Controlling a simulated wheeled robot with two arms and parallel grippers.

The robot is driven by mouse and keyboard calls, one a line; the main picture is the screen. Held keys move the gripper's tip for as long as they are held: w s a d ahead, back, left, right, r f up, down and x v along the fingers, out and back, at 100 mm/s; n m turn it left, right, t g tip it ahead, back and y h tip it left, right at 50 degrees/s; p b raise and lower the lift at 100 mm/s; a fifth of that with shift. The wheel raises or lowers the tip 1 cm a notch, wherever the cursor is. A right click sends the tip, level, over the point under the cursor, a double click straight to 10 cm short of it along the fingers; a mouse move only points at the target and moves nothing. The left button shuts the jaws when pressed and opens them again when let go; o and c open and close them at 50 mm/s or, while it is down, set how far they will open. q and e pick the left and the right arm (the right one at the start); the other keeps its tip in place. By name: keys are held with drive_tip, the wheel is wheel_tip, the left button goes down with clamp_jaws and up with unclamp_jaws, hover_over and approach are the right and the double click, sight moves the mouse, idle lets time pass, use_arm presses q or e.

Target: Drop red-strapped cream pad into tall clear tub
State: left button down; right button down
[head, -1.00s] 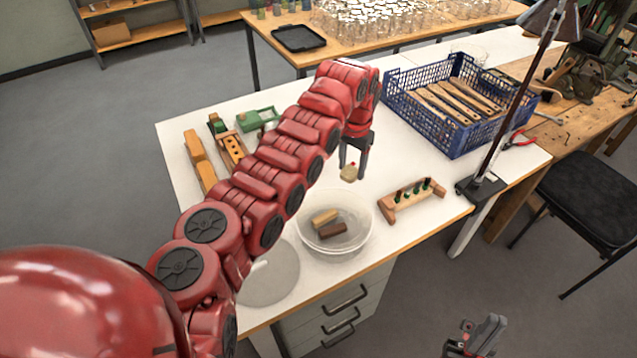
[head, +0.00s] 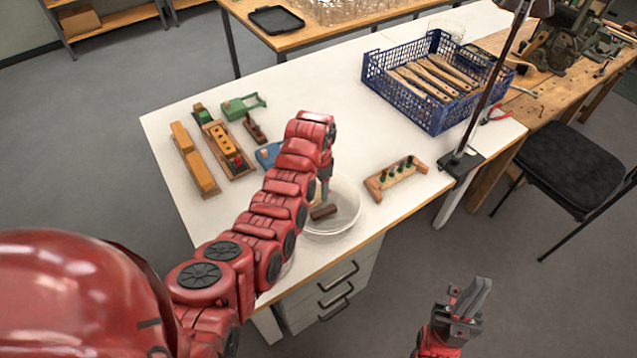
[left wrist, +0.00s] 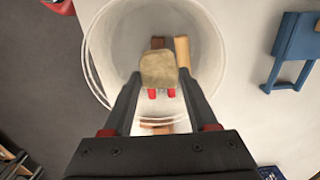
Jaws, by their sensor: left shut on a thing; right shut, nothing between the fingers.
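The cream pad (left wrist: 158,67) with red straps is held between the fingers of my left gripper (left wrist: 155,86) in the left wrist view. The gripper is over the mouth of the clear tub (left wrist: 207,100), and the pad appears inside the rim outline. In the head view the tub (head: 347,220) stands near the table's front edge, with my left gripper (head: 323,190) above its left part. A brown block (head: 323,212) lies in the tub; a tan block (left wrist: 182,52) beside it shows in the left wrist view. My right gripper (head: 470,298) is shut and empty, off the table's front.
A small wooden rack (head: 396,176) with green-topped pegs stands right of the tub. A blue crate (head: 430,100) of wooden handles is behind it. A lamp base (head: 461,163) stands at the right. Wooden blocks and trays lie at the back left. A blue piece (left wrist: 297,40) is beside the tub.

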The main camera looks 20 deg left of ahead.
use_arm(q)
wheel_tip(320, 180, down, 2)
drive_tip(key=shift+f+b, duration=0.15)
drive_tip(key=shift+b, duration=0.15)
drive_tip(key=shift+c, duration=0.5)
unclamp_jaws()
